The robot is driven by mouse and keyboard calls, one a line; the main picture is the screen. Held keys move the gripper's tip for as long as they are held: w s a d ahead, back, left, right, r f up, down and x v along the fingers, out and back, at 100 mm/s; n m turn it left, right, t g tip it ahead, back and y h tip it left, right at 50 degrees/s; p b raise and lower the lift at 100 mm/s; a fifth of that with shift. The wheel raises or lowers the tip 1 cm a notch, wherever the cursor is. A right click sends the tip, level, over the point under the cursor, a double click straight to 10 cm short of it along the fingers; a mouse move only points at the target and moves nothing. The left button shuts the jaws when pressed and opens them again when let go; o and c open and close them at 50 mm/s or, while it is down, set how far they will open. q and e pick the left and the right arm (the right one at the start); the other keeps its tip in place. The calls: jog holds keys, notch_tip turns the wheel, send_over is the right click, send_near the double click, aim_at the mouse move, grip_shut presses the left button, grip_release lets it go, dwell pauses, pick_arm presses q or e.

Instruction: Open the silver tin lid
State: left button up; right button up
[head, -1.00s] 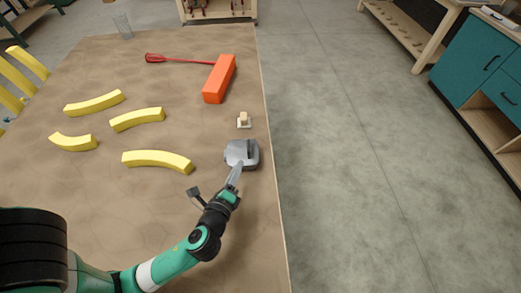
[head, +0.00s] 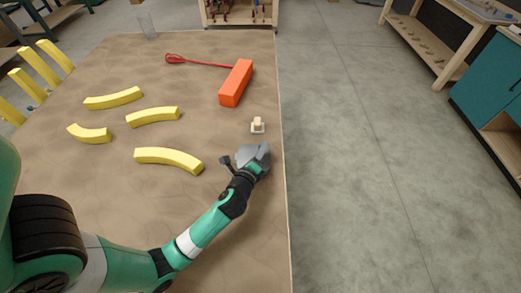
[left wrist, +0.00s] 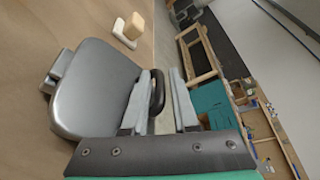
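The silver tin (head: 253,154) sits near the right edge of the table in the head view, partly covered by my left gripper. In the left wrist view its smooth grey lid (left wrist: 95,90) fills the left side, with a dark loop handle (left wrist: 157,92) at its right edge. My left gripper (left wrist: 162,98) is open, its two fingers on either side of the handle. The handle lies close to the left finger, and a gap shows towards the right finger; I cannot tell whether they touch. The lid's seam is not clear. My right gripper is in neither view.
A small wooden block on a white base (head: 257,125) stands just beyond the tin. An orange block (head: 236,83), a red looped tool (head: 200,62) and several yellow curved pieces (head: 168,159) lie on the table (head: 110,190). A clear glass (head: 147,25) stands at the far left.

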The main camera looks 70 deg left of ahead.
pick_arm(q)
jog(key=shift+c, duration=0.2)
grip_shut()
dwell(1.2)
